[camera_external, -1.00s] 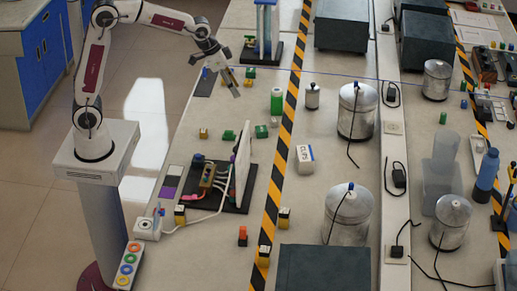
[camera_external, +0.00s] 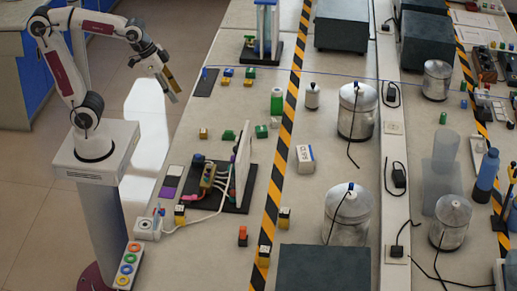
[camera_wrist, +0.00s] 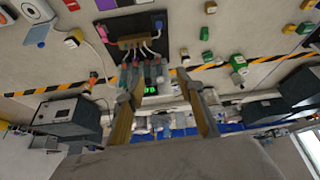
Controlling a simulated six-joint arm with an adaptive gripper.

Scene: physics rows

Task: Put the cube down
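My gripper (camera_external: 173,90) is raised in the air at the left side of the table in the external view. In the wrist view its two fingers (camera_wrist: 158,76) stand apart, with no cube visible between them. Several small cubes lie on the table; I cannot tell which one the task means. A yellow-and-black cube (camera_external: 180,214) sits near the left edge, another cube (camera_external: 284,217) by the striped tape, and one more cube (camera_external: 263,255) on the tape. A blue cube (camera_external: 228,72) and a small yellow cube (camera_external: 203,133) are nearer the gripper.
A dark board with wires and an upright white panel (camera_external: 242,165) stands near the left table edge. A green bottle (camera_external: 277,101) and a blue-and-white stand (camera_external: 265,40) are further back. Metal canisters (camera_external: 357,112) stand right of the tape.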

